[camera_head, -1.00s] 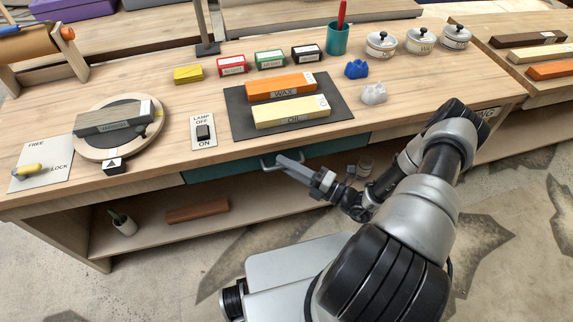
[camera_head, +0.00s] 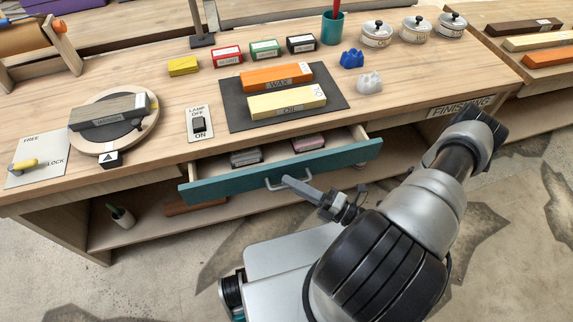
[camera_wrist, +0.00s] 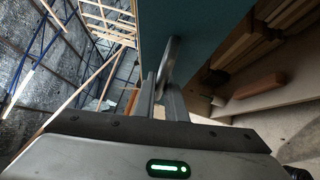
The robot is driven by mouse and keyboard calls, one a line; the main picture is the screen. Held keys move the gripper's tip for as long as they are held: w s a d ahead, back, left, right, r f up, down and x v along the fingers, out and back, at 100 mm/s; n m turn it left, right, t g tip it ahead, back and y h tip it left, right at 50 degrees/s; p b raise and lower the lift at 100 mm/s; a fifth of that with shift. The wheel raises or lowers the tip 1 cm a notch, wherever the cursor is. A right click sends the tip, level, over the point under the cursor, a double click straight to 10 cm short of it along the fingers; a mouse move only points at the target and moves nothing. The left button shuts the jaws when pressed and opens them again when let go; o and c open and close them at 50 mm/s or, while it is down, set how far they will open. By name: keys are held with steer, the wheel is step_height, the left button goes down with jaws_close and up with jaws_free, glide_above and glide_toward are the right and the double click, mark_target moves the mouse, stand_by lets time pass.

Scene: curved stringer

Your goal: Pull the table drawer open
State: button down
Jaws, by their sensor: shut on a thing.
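The table drawer (camera_head: 226,187) has a teal front and stands pulled partly out from under the wooden tabletop. Inside it, a grey block (camera_head: 246,157) and a pinkish-grey block (camera_head: 308,143) show. A light metal bar handle (camera_head: 274,184) is on the middle of its front. My gripper (camera_head: 288,181) is shut on the handle. In the wrist view, the gripper's fingers (camera_wrist: 165,95) close around the handle (camera_wrist: 170,62), beside the teal drawer front (camera_wrist: 205,40).
The tabletop holds a dark mat (camera_head: 237,118) with orange and yellow blocks, a lamp switch plate (camera_head: 199,124), a round turntable (camera_head: 145,130) and several white pots. A lower shelf (camera_head: 150,238) lies under the drawer. Concrete floor is clear in front at the left.

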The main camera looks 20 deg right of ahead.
steer(key=s+b, duration=0.1)
steer(key=s, duration=1.2)
steer(key=shift+s, duration=0.2)
steer(key=c, duration=1.8)
jaws_free()
steer(key=b+v, duration=0.1)
steer(key=v, duration=1.6)
steer(key=shift+s+d+f, duration=0.1)
steer(key=shift+s+d, duration=0.05)
steer(key=shift+s, duration=0.05)
